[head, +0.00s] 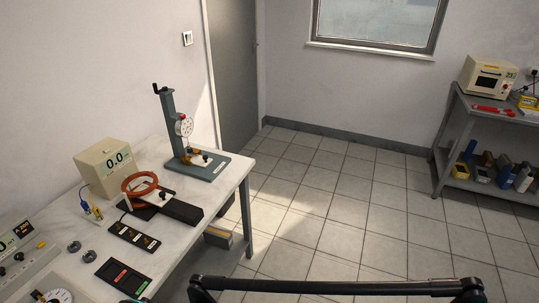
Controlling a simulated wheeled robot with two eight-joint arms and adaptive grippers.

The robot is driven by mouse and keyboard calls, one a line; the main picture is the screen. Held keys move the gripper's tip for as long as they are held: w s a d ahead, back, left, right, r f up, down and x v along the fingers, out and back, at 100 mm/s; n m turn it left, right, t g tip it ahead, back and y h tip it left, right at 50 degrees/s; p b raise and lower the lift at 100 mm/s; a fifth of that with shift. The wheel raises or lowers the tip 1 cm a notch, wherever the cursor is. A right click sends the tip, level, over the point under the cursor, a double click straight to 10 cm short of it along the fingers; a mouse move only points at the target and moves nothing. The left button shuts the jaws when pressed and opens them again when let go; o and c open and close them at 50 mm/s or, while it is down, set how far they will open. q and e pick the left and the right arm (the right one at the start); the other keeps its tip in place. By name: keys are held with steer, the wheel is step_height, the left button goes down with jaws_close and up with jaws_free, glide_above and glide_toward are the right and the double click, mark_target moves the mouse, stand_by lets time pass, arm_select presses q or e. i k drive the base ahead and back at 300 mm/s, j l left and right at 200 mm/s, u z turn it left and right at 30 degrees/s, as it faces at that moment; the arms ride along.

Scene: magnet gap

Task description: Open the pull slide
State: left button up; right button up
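The white-topped bench (232,180) stands at the left. On it a red-orange ring (139,185) sits around or over a small black-and-white device (155,196). A flat black piece (184,210) extends from this device toward the bench's right edge; it may be the pull slide, but I cannot tell for certain or see how far it is drawn out. Neither of my grippers can be made out in the head view, and nothing is seen touching the device.
A dial gauge stand (168,125), a cream meter box (104,167) reading 0.0 and black trays (124,277) share the bench. A grey shelf (455,140) stands far right. The tiled floor (330,205) between is clear. A dark bar crosses the bottom.

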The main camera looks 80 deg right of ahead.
mark_target(203, 161)
steer(key=z, duration=2.05)
steer(key=i+l+z, duration=0.1)
steer(key=i+l, duration=0.25)
steer(key=i, duration=0.15)
steer(key=i+l+z, duration=0.1)
steer(key=i+l, duration=0.2)
steer(key=i, duration=0.2)
steer(key=i+l+z, duration=0.1)
steer(key=i+l, duration=0.2)
steer(key=i, duration=0.2)
steer(key=i+l+z, duration=0.15)
steer(key=i, duration=0.4)
